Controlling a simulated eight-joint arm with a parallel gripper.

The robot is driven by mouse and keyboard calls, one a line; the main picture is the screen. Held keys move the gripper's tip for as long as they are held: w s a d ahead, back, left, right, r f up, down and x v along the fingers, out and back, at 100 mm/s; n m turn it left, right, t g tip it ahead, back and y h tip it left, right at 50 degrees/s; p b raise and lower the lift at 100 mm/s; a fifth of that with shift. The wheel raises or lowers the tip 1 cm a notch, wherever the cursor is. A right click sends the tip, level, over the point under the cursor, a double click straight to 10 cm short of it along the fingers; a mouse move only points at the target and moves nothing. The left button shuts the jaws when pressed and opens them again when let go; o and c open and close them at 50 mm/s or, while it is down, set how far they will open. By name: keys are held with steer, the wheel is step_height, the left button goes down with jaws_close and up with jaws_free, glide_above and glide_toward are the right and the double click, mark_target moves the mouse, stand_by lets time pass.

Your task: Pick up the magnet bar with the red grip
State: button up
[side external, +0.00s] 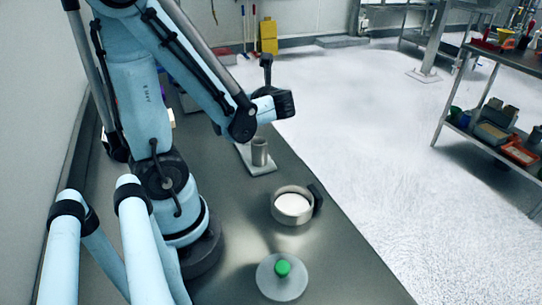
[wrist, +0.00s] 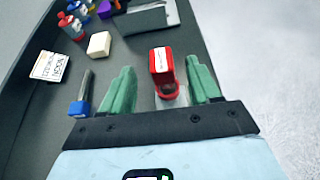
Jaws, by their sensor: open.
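A red item with a white label (wrist: 161,61) shows in the wrist view between my green fingertips, farther off than they are. Its lower end is partly dark, over a pale clear piece; I cannot make out a bar on it. My gripper (wrist: 160,66) is open, with a finger on each side of the red item in the picture and nothing held. A dark metal bar with a blue grip (wrist: 80,107) lies left of the left finger. In the side external view my wrist is raised over the bench, and my fingers and the red item cannot be made out.
A pan of white powder (side external: 292,205) and a disc with a green knob (side external: 273,288) sit on the near bench. A grey cup (side external: 260,152) stands on a pale plate. A white block (wrist: 99,44), a label card (wrist: 48,66) and a grey tray (wrist: 137,21) lie farther off.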

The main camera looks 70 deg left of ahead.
steer(key=shift+x, duration=2.4)
steer(key=shift+w, duration=0.1)
steer(key=shift+r, duration=0.1)
jaws_close()
